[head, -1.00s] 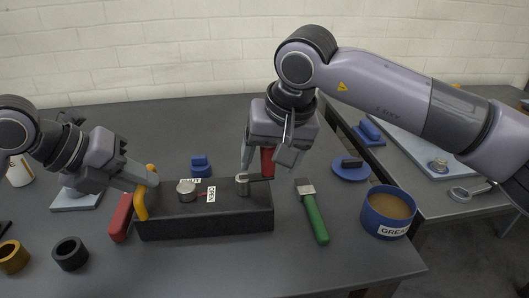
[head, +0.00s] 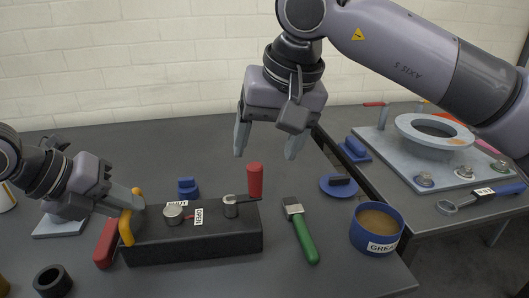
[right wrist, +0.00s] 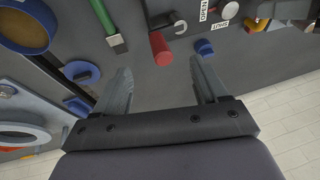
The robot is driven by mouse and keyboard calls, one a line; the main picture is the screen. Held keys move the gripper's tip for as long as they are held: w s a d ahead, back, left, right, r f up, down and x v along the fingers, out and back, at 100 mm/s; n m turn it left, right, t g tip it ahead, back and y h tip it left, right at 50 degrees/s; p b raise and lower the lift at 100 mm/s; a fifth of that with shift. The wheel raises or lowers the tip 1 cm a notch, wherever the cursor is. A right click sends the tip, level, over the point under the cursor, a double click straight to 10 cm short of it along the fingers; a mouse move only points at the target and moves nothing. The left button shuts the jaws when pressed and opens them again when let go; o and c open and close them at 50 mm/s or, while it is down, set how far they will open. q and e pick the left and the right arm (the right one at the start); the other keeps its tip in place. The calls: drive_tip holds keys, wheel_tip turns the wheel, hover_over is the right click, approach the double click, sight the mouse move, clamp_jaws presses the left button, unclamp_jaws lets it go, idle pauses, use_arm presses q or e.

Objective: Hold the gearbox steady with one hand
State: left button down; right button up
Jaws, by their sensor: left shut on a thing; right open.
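The gearbox (head: 195,245) is a long dark block on the table in the head view. It has a yellow handle (head: 126,228) at its left end, a round silver knob (head: 173,213) by an "OPEN" label, and a crank with an upright red grip (head: 255,180) at its right. My left gripper (head: 136,205) is shut on the yellow handle. My right gripper (head: 266,155) is open and empty, above and behind the crank, apart from it. The red grip also shows in the right wrist view (right wrist: 160,48), just beyond the open fingers.
A green-handled tool (head: 304,235), a blue grease tub (head: 377,230) and a blue dish (head: 338,186) lie to the right. A red-handled item (head: 106,243) lies beside the gearbox's left end. A dark ring (head: 52,281) is front left. A side table (head: 450,215) holds a plate with a large ring.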

use_arm(q)
drive_tip(key=shift+s+a+f, duration=0.15)
drive_tip(key=shift+f, duration=0.6)
drive_tip(key=c, duration=1)
unclamp_jaws()
drive_tip(key=shift+r, duration=0.1)
